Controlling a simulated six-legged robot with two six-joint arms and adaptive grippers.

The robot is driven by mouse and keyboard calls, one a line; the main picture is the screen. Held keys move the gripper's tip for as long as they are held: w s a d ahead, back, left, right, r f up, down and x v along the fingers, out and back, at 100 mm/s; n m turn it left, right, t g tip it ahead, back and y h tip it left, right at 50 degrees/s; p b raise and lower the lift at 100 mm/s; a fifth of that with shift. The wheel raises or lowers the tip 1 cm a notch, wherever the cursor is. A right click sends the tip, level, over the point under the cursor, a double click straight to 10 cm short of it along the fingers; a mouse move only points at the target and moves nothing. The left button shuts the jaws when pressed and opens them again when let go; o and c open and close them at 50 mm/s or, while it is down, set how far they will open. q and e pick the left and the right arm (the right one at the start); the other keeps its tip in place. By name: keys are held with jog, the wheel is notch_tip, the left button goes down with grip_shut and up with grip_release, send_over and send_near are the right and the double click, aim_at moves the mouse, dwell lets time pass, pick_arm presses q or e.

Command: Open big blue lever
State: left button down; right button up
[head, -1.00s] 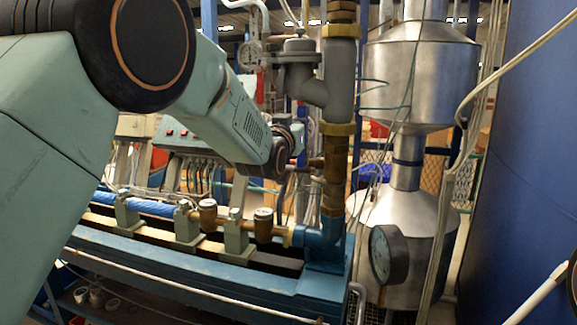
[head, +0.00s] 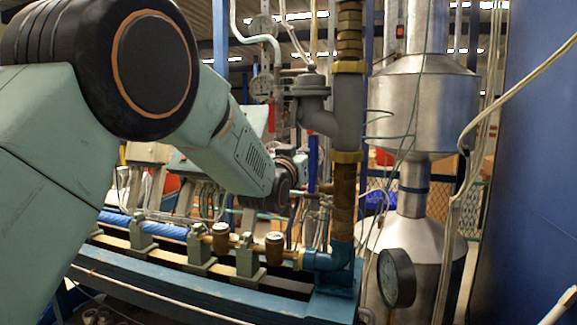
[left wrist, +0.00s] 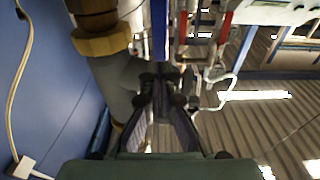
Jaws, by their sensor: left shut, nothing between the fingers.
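A blue upright bar (head: 313,164), which looks like the big blue lever, stands just past the end of my left arm, left of the brass and grey pipe. A blue bar (left wrist: 160,30) also shows beyond the fingertips in the left wrist view; I cannot tell whether they touch. My left gripper (left wrist: 160,84) is shut with nothing between its fingers. In the head view its wrist (head: 287,183) is in front of the pipework, and the fingers are hard to make out. My right gripper is not in view.
The vertical pipe (head: 345,120) with a grey valve body (head: 312,100) stands close right of my left wrist. A blue bench (head: 190,288) with brass meters lies below. A round gauge (head: 396,278) and steel tank (head: 425,100) stand right, beside a blue wall (head: 530,150).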

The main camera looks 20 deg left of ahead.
pick_arm(q)
jog(key=s+b, duration=0.1)
jog(key=s, duration=0.7)
jog(key=s+a+f+g+b, duration=0.1)
jog(key=s+f+g, duration=0.3)
jog(key=f, duration=0.8)
jog(key=s+a+f+g+b, duration=0.15)
jog(key=s+f, duration=0.35)
jog(key=f, duration=0.7)
jog(key=s+f+g, duration=0.4)
jog(key=s+f, duration=0.1)
jog(key=f, duration=0.8)
jog(key=s+f+g+b, duration=0.1)
jog(key=s+f+g, duration=0.2)
jog(key=s+f, duration=0.5)
jog(key=s+f+g+b, duration=0.2)
jog(key=s+f, duration=0.7)
jog(key=s, duration=0.5)
jog(key=s+a+f+g+b, duration=0.1)
jog(key=s+f+g, duration=0.3)
jog(key=s+f, duration=0.4)
jog(key=s+b, duration=0.1)
jog(key=s, duration=0.3)
jog(key=shift+f+n+g, duration=0.3)
jog(key=shift+n+g, duration=0.05)
jog(key=shift+n, duration=0.05)
jog(key=c, duration=2)
grip_release()
jog(key=shift+y, duration=0.3)
jog(key=shift+c, duration=0.2)
